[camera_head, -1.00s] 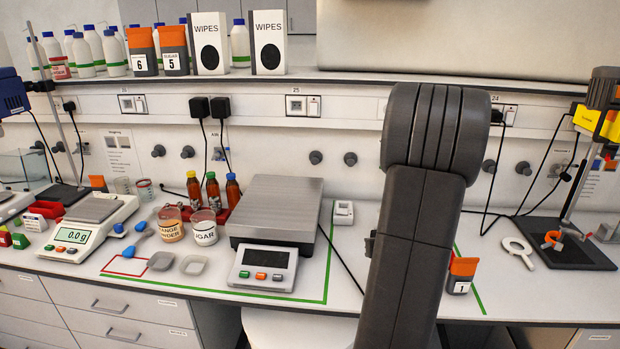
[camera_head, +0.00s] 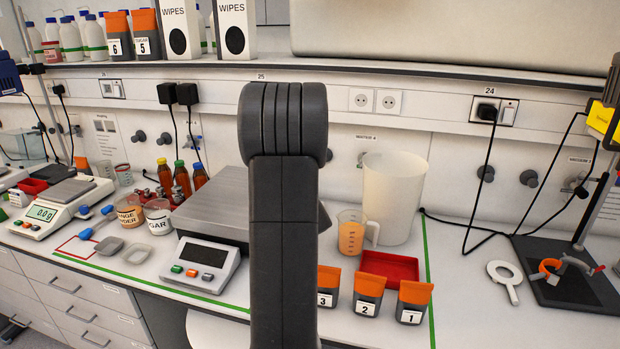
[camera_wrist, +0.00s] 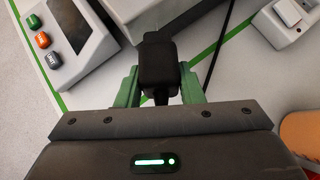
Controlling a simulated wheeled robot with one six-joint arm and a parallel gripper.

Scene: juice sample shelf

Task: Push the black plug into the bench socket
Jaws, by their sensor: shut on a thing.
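In the wrist view my gripper (camera_wrist: 158,86) is shut on the black plug (camera_wrist: 158,62), with a green finger on each side of it. A dark cord runs up and right beside the plug. A small white box (camera_wrist: 284,22), which looks like the bench socket, lies on the bench at the upper right of the wrist view, apart from the plug. Its holes are too small to make out clearly. In the head view my arm hides the gripper, the plug and this box.
The scale with coloured buttons (camera_head: 206,256) stands left of my arm. Right of it are an orange-filled jug (camera_head: 351,236), a white bin (camera_head: 393,190), a red tray (camera_head: 390,268) and numbered pouches (camera_head: 367,294). Wall sockets (camera_head: 375,100) are empty; another holds a black plug (camera_head: 487,112).

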